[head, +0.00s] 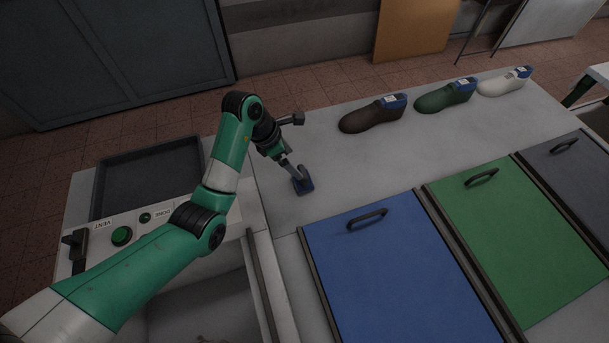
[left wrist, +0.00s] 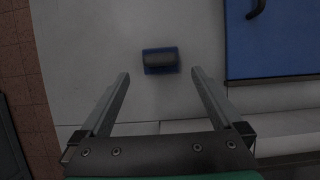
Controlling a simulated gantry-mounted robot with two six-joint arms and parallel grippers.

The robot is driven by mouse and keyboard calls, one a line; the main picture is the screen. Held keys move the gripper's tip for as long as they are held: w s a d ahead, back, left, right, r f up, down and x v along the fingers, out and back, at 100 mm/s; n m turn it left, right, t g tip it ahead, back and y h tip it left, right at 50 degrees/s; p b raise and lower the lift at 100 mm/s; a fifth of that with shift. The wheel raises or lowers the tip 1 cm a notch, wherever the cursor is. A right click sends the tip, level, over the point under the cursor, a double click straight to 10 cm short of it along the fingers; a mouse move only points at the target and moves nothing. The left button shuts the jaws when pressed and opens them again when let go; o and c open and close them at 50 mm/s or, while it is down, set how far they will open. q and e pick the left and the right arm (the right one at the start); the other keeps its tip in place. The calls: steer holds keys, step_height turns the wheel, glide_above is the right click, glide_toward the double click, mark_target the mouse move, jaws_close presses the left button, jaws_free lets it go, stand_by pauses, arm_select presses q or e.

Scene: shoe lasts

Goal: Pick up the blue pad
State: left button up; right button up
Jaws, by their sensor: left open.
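The blue pad (head: 304,186) lies on the grey table beside the blue lid; it is small, with a dark grip on top. In the left wrist view the pad (left wrist: 160,68) sits ahead of and between my open fingers, apart from both. My left gripper (head: 300,172) is open and empty and points down at the pad from above. In the left wrist view both fingers of the left gripper (left wrist: 160,82) show, spread wide. In the head view the gripper partly hides the pad. My right gripper is not in view.
A brown (head: 374,114), a green (head: 446,95) and a white shoe (head: 504,81) stand along the table's back. Blue (head: 395,275), green (head: 520,235) and grey lids with handles lie at the right. A dark tray (head: 150,178) and a button panel (head: 160,222) are at the left.

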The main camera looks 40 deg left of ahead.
arm_select(q)
steer(key=x, duration=0.2)
steer(key=b+x, duration=0.1)
steer(key=x, duration=0.1)
steer(key=shift+s+f, duration=0.15)
steer(key=shift+s, duration=0.25)
steer(key=shift+w+f+b, duration=0.2)
steer(key=shift+f+b, duration=0.05)
steer(key=shift+b, duration=0.1)
steer(key=shift+w, duration=0.1)
steer(key=b+x, duration=0.3)
steer(key=x, duration=0.1)
steer(key=shift+a+f, duration=0.1)
steer(key=shift+f, duration=0.55)
steer(key=shift+w, duration=0.1)
steer(key=shift+r, duration=0.1)
steer(key=shift+c, duration=0.3)
